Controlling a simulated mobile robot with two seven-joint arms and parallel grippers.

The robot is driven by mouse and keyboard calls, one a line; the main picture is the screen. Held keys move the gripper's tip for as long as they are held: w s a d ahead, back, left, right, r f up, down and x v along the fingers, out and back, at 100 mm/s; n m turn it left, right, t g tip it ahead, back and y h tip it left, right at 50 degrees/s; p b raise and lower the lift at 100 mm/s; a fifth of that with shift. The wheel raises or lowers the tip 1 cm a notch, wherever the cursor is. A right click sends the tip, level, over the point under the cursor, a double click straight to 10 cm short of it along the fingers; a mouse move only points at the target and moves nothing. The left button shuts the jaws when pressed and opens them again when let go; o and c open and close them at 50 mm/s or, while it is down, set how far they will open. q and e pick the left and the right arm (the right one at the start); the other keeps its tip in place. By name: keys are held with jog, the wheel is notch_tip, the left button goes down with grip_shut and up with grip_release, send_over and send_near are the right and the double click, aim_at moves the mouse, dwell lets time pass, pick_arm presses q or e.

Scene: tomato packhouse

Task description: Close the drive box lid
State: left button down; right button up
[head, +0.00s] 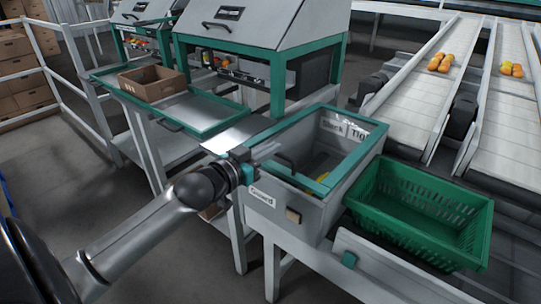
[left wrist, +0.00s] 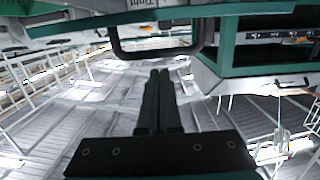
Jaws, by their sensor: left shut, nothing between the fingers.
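The drive box (head: 290,213) is a grey box with a teal rim, in the middle of the head view. Its top is open, and something yellow shows inside. A pale flat panel (head: 236,134) lies to its upper left; I cannot tell whether it is the lid. My left gripper (head: 250,168) is at the box's near-left rim, shut and empty. In the left wrist view its fingers (left wrist: 160,95) are together, pointing at a dark handle loop (left wrist: 154,46). I cannot tell whether they touch it. My right gripper is not in view.
A green crate (head: 420,212) stands right of the box. A teal-edged tray table (head: 205,118) holds a cardboard box (head: 152,84) at upper left. Sloped white conveyors (head: 425,95) with orange fruit are at upper right. A white railing (head: 75,105) stands at left.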

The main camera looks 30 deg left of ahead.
aim_at(269, 167)
pick_arm(q)
jog(key=shift+f, duration=0.3)
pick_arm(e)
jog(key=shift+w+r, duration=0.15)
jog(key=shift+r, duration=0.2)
